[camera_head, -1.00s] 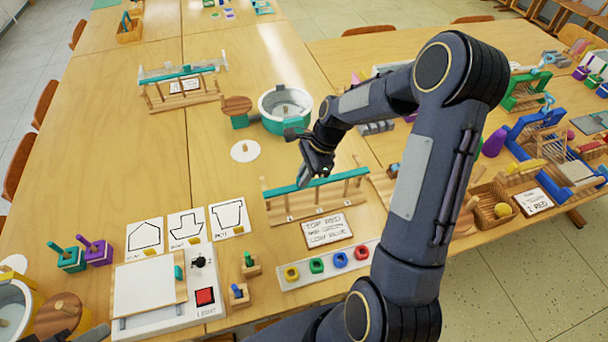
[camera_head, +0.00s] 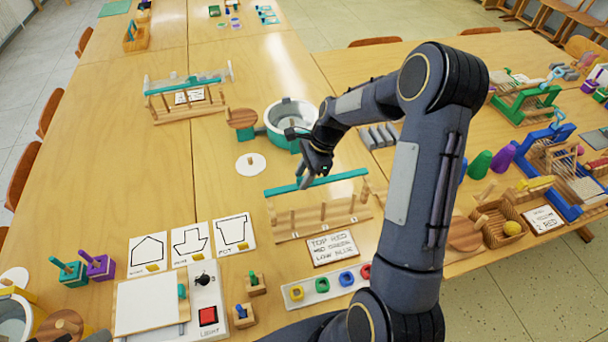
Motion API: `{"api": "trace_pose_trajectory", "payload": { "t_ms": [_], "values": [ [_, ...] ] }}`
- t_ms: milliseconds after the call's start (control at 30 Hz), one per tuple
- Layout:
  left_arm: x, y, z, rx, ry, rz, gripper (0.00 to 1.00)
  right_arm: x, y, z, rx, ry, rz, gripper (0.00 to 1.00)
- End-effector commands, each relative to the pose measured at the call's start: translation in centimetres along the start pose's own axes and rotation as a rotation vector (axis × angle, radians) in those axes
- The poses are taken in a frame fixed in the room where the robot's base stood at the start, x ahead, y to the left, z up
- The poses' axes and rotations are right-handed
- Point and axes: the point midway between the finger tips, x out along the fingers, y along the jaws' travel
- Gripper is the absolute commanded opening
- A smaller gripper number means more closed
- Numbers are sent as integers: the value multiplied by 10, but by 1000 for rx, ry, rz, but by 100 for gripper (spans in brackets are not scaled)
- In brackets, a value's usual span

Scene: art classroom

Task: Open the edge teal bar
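The near wooden rack (camera_head: 330,230) stands on the table at the middle of the head view, with a row of short posts. Its teal bar (camera_head: 345,176) runs along the far upper side, with a clear gap between it and the post tops. My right gripper (camera_head: 303,182) reaches down from behind the bar, its fingertips at the bar's middle and seeming to touch it. Whether its fingers are closed is too small to tell. A dark piece at the bottom left edge (camera_head: 97,335) may be part of my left gripper; its fingers cannot be made out.
A second rack (camera_head: 188,110) with a teal bar stands farther back. A teal-and-white pot (camera_head: 291,112) is behind my gripper. Drawing cards (camera_head: 191,240) lie left.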

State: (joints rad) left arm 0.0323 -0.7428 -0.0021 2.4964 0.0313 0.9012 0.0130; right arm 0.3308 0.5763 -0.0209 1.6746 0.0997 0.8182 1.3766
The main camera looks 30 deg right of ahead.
Motion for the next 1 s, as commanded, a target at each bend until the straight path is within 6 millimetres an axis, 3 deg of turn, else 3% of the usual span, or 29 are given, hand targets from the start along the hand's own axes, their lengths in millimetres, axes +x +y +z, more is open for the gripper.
{"api": "trace_pose_trajectory", "payload": {
  "t_ms": [267,700,1000],
  "values": [
    [0,0,0,0,0,0,36,-2,0,0,0,0,1,33],
    [6,-3,3,0,0,0,36,-66,-1,0,-1,0,-3,33],
    [6,-3,3,0,0,0,36,-78,0,0,0,0,1,33]
  ]
}}
